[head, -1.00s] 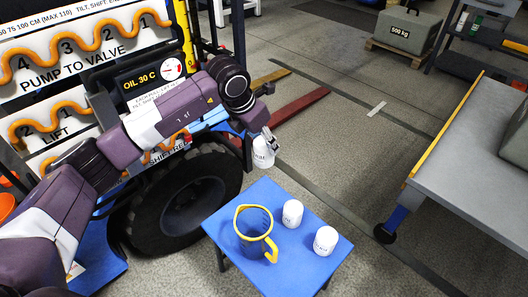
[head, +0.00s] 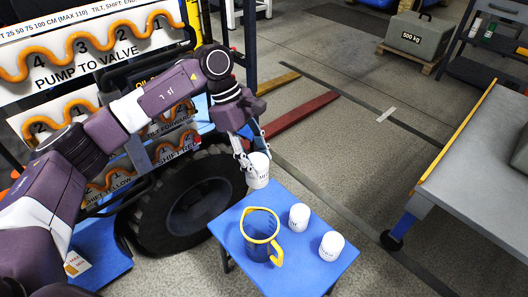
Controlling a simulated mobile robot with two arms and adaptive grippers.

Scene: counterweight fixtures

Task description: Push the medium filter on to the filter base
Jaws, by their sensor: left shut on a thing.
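My left gripper (head: 246,158) is shut on a white filter (head: 258,171) with dark printing. It holds the filter, slightly tilted, above or just behind the far left edge of the small blue table. Two more white filters, one (head: 299,217) and another (head: 331,245), stand on the right part of that table. The print on them is too small to read, so I cannot tell which size each is. I cannot make out the filter base. My right gripper is not in view.
The blue table (head: 229,229) also bears a blue jug (head: 260,229) with a yellow rim and handle. A vehicle with a large black tyre (head: 185,207) and labelled orange hoses stands at left. A grey workbench (head: 475,150) is at right. Open floor lies between.

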